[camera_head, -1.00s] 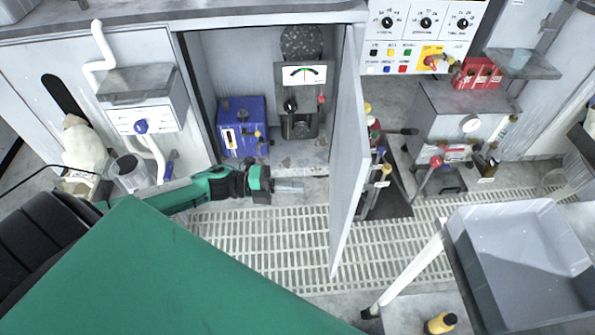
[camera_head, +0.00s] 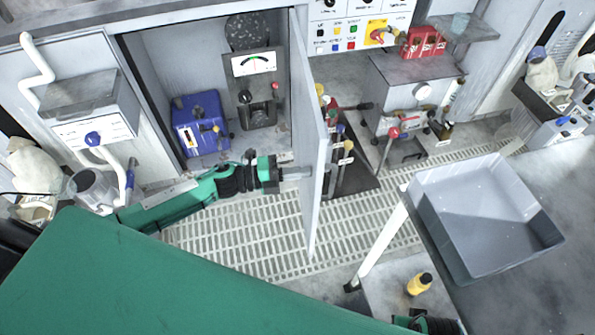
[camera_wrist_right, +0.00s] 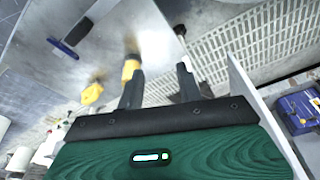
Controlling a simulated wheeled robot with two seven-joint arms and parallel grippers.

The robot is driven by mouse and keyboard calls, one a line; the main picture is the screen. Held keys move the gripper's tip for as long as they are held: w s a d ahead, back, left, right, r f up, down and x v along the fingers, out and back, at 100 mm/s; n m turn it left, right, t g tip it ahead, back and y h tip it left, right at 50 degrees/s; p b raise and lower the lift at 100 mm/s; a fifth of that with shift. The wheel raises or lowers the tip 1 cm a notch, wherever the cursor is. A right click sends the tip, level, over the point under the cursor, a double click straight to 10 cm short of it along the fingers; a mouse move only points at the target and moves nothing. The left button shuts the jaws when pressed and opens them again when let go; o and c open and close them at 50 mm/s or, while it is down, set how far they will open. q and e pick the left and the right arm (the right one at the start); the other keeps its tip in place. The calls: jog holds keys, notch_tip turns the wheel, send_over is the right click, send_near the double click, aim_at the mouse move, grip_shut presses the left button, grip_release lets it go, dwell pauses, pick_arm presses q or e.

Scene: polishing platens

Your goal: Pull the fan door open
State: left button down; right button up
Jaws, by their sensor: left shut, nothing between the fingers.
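The fan door (camera_head: 308,130) is a pale grey panel hinged at the right side of the cabinet opening. It stands swung out, roughly at a right angle to the cabinet front. My left gripper (camera_head: 298,173) is shut and empty, its tips pointing at the door's inner face, low down. The tips are at or very near that face; I cannot tell whether they touch. My right gripper (camera_wrist_right: 158,85) has its fingers apart with nothing between them in the wrist view. In the head view it barely shows at the bottom edge (camera_head: 430,324).
The open cabinet holds a blue box (camera_head: 200,124) and a gauge unit (camera_head: 254,88). Levers (camera_head: 340,150) stand just right of the door. A grey tray (camera_head: 445,235) and a yellow bottle (camera_head: 420,284) are at right. The floor grating (camera_head: 240,220) is clear.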

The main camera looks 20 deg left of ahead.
aim_at(333, 170)
pick_arm(q)
jog(key=shift+d, duration=0.1)
